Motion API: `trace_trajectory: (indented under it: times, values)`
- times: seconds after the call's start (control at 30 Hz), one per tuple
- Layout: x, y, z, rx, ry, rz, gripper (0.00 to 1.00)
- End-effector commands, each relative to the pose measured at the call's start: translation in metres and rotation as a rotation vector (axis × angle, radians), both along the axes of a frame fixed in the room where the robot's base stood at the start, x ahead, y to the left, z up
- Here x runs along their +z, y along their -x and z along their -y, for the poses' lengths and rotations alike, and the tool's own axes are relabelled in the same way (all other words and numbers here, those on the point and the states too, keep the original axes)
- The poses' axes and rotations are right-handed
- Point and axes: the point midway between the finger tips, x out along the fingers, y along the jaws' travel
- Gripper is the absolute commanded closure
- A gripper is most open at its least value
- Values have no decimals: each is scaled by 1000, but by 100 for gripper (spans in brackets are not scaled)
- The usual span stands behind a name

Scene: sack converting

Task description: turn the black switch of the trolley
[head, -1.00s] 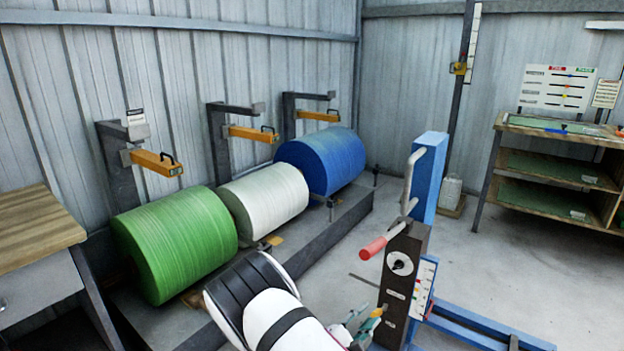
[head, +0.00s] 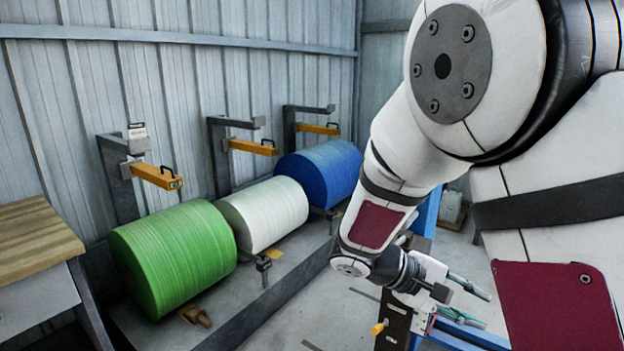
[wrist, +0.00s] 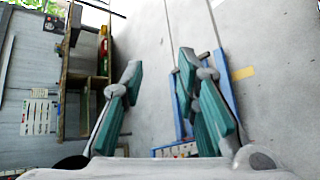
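The trolley shows in the head view as a blue post (head: 427,213) with a dark panel (head: 394,324) low on it, mostly behind my arm. The black switch is hidden from the head view and I cannot make it out in the wrist view. My gripper (head: 484,308) is in front of the trolley's lower part, pointing right, its fingers apart. In the wrist view my gripper (wrist: 160,95) has its two teal fingers spread wide with nothing between them. The trolley's blue base rails (wrist: 182,103) show behind the right finger.
Green (head: 172,258), white (head: 263,215) and blue (head: 320,170) rolls lie along the wall under yellow-ended brackets. A wooden-topped bench (head: 35,240) stands at left. The wrist view shows a shelf unit (wrist: 88,75) and open grey floor.

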Motion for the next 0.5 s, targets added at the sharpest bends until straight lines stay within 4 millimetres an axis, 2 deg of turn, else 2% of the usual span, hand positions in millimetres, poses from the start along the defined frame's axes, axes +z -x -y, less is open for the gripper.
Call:
trace_trajectory:
  times: [0.03,0.23,0.5]
  values:
    - [12,15,5,-42,-48,15,72]
    - [41,76,10,-183,-246,50,72]
    - [66,155,-2,-310,-521,123,72]
